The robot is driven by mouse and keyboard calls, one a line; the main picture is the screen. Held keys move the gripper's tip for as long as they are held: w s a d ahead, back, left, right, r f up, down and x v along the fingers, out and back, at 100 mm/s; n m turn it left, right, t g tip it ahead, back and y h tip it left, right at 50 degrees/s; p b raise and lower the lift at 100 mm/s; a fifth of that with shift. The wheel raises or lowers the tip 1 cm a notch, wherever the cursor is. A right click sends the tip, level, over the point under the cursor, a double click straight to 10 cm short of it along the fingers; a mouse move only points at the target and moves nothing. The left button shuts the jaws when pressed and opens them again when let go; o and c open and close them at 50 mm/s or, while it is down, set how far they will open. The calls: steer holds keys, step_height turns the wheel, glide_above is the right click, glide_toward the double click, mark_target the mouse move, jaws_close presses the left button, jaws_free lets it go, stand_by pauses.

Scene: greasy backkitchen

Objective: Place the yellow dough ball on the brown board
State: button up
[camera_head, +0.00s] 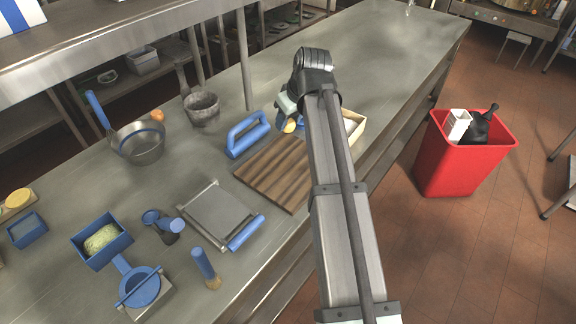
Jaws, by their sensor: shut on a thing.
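The brown board (270,176) lies on the steel counter in the middle of the view, with dark and light wood stripes. My arm covers its right side. My gripper (288,121) is at the board's far end, partly hidden by my own arm. It is shut on the yellow dough ball (290,126), of which only a small part shows. I cannot tell whether the ball touches the board or is held above it.
A blue-handled tool (247,134) stands left of the board, and a pale open box (354,126) sits right of my arm. A steel press with a blue handle (222,214) lies in front. The far counter is clear. A red bin (464,158) stands on the floor.

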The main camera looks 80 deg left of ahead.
steer(key=shift+n, duration=0.4)
steer(key=shift+s+d+f, duration=0.1)
steer(key=shift+d+f, duration=0.5)
steer(key=shift+f, duration=1.25)
steer(key=shift+d+f, duration=0.55)
steer(key=shift+f, duration=1.25)
steer(key=shift+s+d+f, duration=0.1)
steer(key=shift+d+f, duration=0.5)
steer(key=shift+f, duration=1.25)
steer(key=shift+f, duration=0.15)
steer(key=o, duration=1)
steer(key=shift+o, duration=0.2)
steer(key=v, duration=1.2)
steer(key=shift+w, duration=0.25)
